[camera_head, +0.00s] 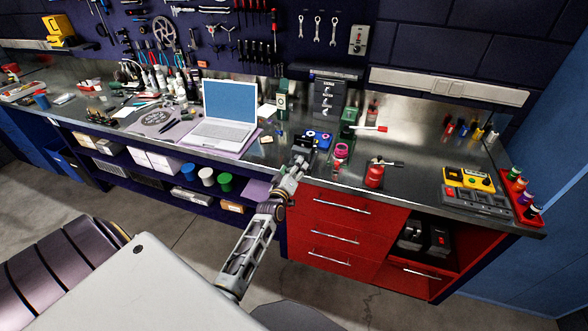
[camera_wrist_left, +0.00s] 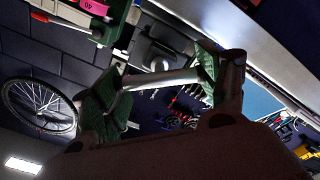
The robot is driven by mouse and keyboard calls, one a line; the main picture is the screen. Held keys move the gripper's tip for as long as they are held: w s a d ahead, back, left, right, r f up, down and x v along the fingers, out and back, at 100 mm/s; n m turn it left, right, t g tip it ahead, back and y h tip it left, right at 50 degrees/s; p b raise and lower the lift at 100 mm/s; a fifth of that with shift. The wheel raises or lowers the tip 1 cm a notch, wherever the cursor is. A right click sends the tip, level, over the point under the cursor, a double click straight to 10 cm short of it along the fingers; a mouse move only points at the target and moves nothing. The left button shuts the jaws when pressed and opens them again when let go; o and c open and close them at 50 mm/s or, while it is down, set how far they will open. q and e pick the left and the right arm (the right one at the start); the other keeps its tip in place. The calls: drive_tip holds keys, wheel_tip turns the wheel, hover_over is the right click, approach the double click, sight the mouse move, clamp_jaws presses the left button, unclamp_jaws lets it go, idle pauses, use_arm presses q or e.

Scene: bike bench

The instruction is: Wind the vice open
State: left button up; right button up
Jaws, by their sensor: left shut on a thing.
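My left gripper (camera_head: 299,160) is at the front edge of the bench, left of the red drawers' top. In the left wrist view its two fingers, with green pads, stand on either side of a pale metal bar (camera_wrist_left: 160,78), which looks like the vice's handle. The gripper is shut on it. A dark block that appears to be the vice (camera_head: 304,142) sits just behind the gripper and is partly hidden by it. The jaw gap cannot be made out. My right gripper is in neither view.
Right of the gripper stand a pink-topped item (camera_head: 342,150) and a red container (camera_head: 374,176). A laptop (camera_head: 222,115) lies to the left. A yellow and grey case (camera_head: 470,190) and a red tray (camera_head: 520,195) are at the right end.

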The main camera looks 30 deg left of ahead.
use_arm(q)
drive_tip(key=shift+s+a+f, duration=0.15)
drive_tip(key=shift+f, duration=0.2)
drive_tip(key=o, duration=0.7)
drive_tip(key=shift+o, duration=0.8)
drive_tip(key=shift+a+f, duration=0.1)
drive_tip(key=shift+f, duration=0.05)
drive_tip(key=shift+r, duration=0.25)
drive_tip(key=v, duration=1.2)
drive_tip(key=shift+f, duration=0.1)
drive_tip(key=shift+c, duration=0.3)
